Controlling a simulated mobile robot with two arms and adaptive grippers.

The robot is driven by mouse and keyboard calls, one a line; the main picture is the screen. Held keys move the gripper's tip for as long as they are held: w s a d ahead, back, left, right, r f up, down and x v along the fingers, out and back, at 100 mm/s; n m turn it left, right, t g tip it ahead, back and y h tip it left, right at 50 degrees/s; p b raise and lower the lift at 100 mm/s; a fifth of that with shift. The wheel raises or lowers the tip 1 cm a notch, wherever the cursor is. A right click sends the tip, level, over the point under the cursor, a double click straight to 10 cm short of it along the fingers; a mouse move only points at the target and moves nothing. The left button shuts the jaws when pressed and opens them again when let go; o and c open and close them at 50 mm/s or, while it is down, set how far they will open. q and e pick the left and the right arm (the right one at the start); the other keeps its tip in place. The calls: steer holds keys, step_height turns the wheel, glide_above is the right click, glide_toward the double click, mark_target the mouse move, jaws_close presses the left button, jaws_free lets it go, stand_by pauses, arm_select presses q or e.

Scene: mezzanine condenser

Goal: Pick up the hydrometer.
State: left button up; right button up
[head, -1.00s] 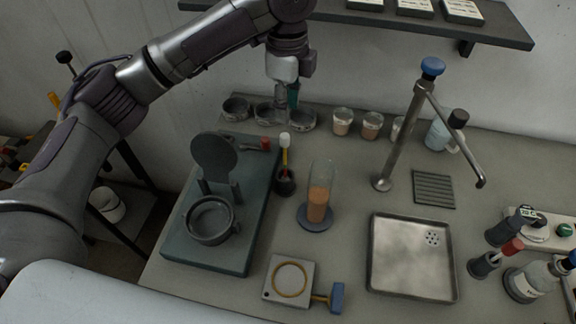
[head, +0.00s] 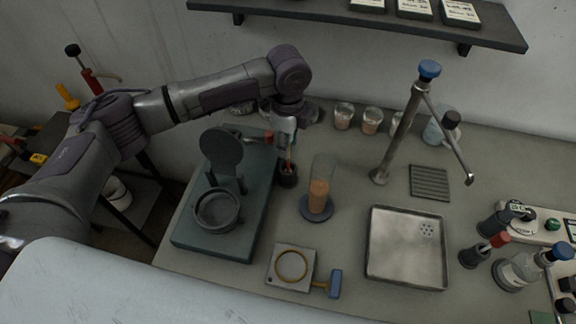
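The slim yellow and red instrument that I take to be the hydrometer (head: 289,169) stands upright in a small dark round holder (head: 287,181), just right of the green-grey base plate. My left gripper (head: 286,155) points down right over it and hides its upper part. I cannot tell whether the fingers are open or closed around its stem. A clear glass cylinder with amber liquid (head: 319,195) stands on a round dark foot to the right of the holder. My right gripper is not in view.
A round dark pan and upright disc sit on the green-grey base plate (head: 212,246). Small cups (head: 343,117) line the back. A metal tap post (head: 398,135) and a steel tray (head: 407,250) stand right. A square plate with a ring (head: 291,266) lies in front. A shelf (head: 360,20) hangs above.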

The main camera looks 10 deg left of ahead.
arm_select(q)
jaws_close()
